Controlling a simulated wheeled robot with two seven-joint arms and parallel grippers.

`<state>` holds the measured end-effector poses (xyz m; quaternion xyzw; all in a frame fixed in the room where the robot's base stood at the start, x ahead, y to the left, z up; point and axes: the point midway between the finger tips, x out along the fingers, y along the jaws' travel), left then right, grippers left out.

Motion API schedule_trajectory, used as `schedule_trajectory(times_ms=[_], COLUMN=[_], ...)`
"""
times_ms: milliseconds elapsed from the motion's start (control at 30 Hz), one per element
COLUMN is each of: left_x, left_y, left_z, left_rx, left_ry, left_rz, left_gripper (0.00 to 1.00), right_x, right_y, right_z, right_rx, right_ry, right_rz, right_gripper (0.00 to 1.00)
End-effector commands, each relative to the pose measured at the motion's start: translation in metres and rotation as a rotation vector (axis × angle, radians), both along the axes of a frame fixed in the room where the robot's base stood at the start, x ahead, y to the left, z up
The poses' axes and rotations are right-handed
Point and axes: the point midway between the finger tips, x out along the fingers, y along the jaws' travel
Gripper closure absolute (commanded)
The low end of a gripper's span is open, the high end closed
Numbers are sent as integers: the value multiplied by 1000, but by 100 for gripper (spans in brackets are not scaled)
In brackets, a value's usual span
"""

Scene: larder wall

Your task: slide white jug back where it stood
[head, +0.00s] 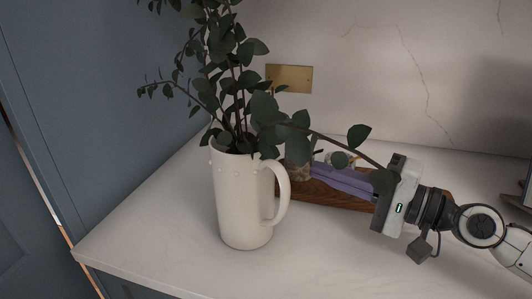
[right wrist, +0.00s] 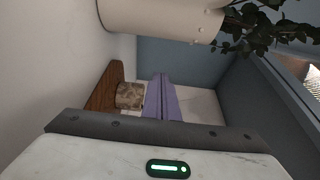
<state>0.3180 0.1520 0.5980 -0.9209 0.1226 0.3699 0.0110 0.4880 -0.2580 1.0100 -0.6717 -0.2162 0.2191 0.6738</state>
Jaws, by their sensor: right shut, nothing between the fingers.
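The white jug (head: 243,205) stands upright on the pale worktop, holding leafy green stems (head: 238,85). Its handle (head: 280,195) faces right. In the right wrist view, part of the jug (right wrist: 160,16) shows at the top, with leaves beside it. My right gripper (head: 317,168) comes in from the right. Its purple fingers are shut together and empty, pointing left just beyond the handle, with a visible gap to it. The shut fingers also show in the right wrist view (right wrist: 161,78). A leafy stem hangs in front of the gripper body. My left gripper is out of view.
A brown wooden board or tray (head: 335,196) lies behind my fingers, with a mottled item (right wrist: 129,95) at it. A blue-grey panel (head: 90,90) bounds the left side. A brass plate (head: 289,78) is on the cracked back wall. Worktop right of the jug's base is clear.

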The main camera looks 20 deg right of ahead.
Motion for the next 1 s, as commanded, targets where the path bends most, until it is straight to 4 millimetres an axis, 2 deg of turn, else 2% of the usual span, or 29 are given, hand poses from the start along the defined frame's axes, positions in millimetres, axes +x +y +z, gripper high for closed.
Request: schedule_trajectory(times_ms=[300,467,900,1000], left_x=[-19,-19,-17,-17], left_y=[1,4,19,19], left_z=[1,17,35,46], left_rx=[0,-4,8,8], left_ry=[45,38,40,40], left_rz=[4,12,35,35], left_gripper=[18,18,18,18], right_x=[19,35,82,69], right_y=[14,23,60,66], right_z=[6,7,5,3], right_rx=[-2,2,2,-1], right_ry=[-4,-3,-3,4], right_rz=[1,-3,1,2], right_gripper=[100,100,100,100])
